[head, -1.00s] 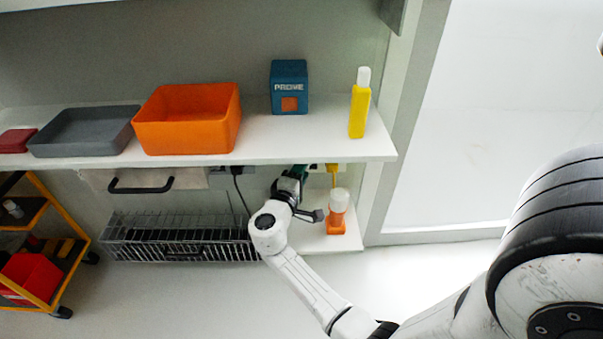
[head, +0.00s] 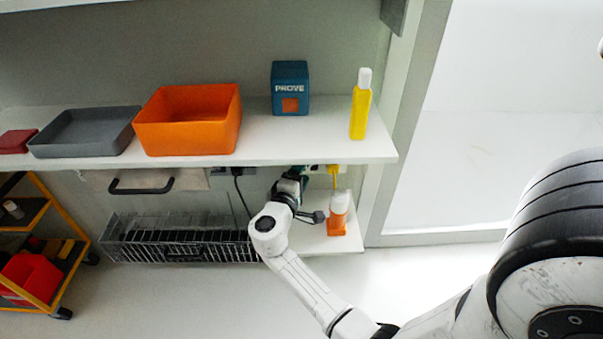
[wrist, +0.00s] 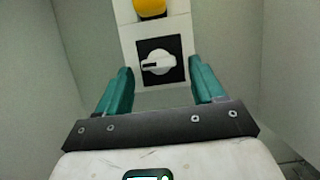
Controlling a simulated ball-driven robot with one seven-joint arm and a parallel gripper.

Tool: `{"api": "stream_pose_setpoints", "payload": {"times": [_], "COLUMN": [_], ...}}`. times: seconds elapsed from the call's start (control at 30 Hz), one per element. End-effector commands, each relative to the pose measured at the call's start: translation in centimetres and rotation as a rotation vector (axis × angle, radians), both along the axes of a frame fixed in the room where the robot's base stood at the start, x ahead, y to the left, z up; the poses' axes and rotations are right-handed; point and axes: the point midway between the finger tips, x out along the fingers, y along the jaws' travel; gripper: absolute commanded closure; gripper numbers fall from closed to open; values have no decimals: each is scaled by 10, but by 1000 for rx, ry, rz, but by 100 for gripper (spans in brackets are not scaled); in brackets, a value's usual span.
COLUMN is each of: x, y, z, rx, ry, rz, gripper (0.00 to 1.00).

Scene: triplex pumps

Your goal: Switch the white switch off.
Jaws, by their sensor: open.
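The white switch (wrist: 158,63) is a rotary knob on a black square plate, set in a white panel, in the wrist view. A dark mark shows on the left end of its handle, which lies about level. My gripper (wrist: 159,80) is open, with its teal fingers on the left and right of the knob in the picture. I cannot tell how far the fingertips are from the panel. In the head view my gripper (head: 297,172) is under the shelf, and the switch is hidden there.
A yellow round part (wrist: 150,8) sits on the panel above the switch. The white shelf (head: 300,150) is over my gripper. An orange bottle with a white cap (head: 337,222) stands close to the right of my wrist. A wire basket (head: 180,240) is to the left.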

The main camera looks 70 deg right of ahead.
Motion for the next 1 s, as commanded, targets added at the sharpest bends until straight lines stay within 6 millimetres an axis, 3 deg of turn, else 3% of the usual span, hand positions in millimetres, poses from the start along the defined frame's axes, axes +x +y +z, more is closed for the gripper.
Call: {"api": "stream_pose_setpoints", "payload": {"times": [0.23,0.7,1.0], "x": [0,1,0], "y": [15,96,109], "z": [1,0,-1], "rx": [0,1,0], "ry": [1,1,0], "rz": [3,3,1], "gripper": [32,32,32]}}
